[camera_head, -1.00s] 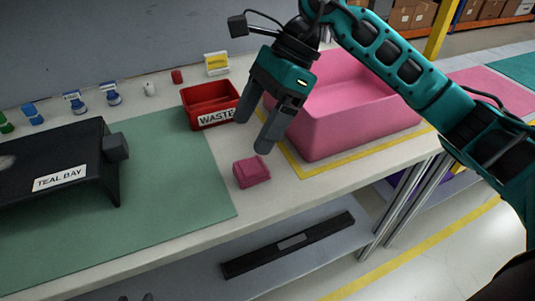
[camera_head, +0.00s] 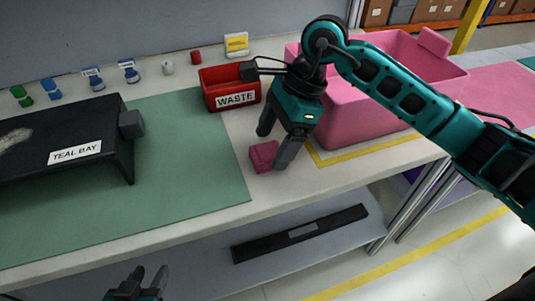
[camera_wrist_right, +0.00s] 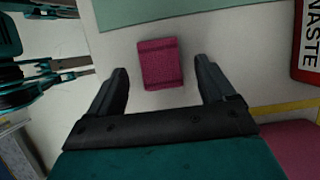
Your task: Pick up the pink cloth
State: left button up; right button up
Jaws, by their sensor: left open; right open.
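The pink cloth (camera_head: 264,155) is a small folded block lying on the pale table, just right of the green mat. In the right wrist view the cloth (camera_wrist_right: 159,63) lies ahead of and between the two fingers. My right gripper (camera_head: 273,152) is open and empty, pointing down above the cloth, with one finger partly beside it in the head view. The right gripper (camera_wrist_right: 165,85) shows both fingers apart with nothing between the tips. My left gripper (camera_head: 149,280) is open and empty at the bottom edge of the head view, below the table's front edge.
A red WASTE bin (camera_head: 225,88) stands behind the cloth. A large pink bin (camera_head: 365,115) stands to the right inside yellow tape. A black TEAL BAY stand (camera_head: 60,140) is on the green mat (camera_head: 190,175). Small items, including a red one (camera_head: 196,57), line the back.

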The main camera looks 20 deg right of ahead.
jog(key=shift+x, duration=1)
jog(key=c, duration=1.1)
